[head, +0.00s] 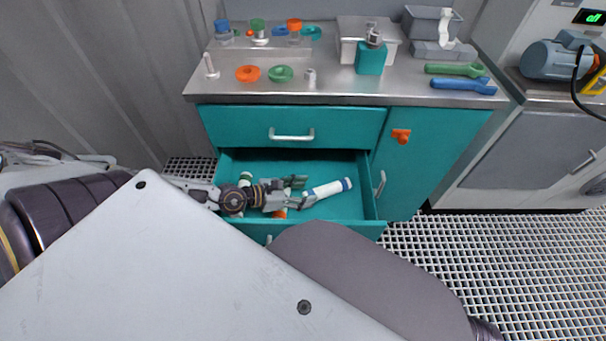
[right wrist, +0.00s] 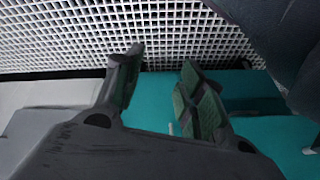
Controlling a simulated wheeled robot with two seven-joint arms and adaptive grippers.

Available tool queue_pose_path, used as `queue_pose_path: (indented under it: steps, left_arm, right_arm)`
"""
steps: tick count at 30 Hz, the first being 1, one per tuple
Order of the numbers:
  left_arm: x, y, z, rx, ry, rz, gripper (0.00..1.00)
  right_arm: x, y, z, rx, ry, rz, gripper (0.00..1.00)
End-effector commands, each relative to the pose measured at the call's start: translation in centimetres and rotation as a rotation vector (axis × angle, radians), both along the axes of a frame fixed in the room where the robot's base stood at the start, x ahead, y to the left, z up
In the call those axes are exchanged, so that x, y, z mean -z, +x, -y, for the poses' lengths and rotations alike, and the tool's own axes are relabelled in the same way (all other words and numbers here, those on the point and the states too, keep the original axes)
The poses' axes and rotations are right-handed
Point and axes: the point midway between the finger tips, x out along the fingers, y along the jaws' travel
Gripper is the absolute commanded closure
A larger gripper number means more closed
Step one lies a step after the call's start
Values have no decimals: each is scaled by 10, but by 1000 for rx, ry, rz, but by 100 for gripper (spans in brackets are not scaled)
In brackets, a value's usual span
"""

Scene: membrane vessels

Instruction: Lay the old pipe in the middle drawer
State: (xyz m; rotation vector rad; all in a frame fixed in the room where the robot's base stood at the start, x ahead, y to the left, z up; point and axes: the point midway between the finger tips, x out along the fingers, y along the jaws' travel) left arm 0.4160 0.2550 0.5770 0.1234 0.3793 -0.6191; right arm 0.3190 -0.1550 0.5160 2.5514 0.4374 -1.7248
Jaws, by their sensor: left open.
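The old pipe (head: 328,189), white with a blue band near its right end, lies slantwise inside the open middle drawer (head: 369,200) of the teal cabinet. My left gripper (head: 301,191) is over the drawer, open, with its fingers at the pipe's left end. I cannot tell whether they touch it. My right gripper (right wrist: 160,68) shows in the right wrist view with its fingers apart and nothing between them.
A green-and-white piece (head: 245,178) and an orange piece (head: 280,213) show in the drawer's left part. The steel worktop (head: 330,88) above holds coloured rings, a teal box (head: 370,59), a green wrench (head: 454,70) and a blue wrench (head: 463,86). Grating floor (head: 480,250) lies right.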

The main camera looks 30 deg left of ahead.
Motion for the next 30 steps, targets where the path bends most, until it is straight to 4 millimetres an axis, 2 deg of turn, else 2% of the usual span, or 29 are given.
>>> queue_pose_path:
  steps: [1,19,28,30]
  left_arm:
    - [-5,0,0,0,0,0,43]
    - [-16,-25,-18,1,4,-2,43]
    - [-25,-40,-28,2,1,-2,43]
    - [-26,-43,-31,1,2,-2,43]
  right_arm:
    - [-11,0,1,-2,-7,-1,60]
    - [-35,-4,10,-2,-47,-35,60]
    - [-27,-5,16,1,-79,-84,60]
    - [-18,-3,16,2,-83,-92,60]
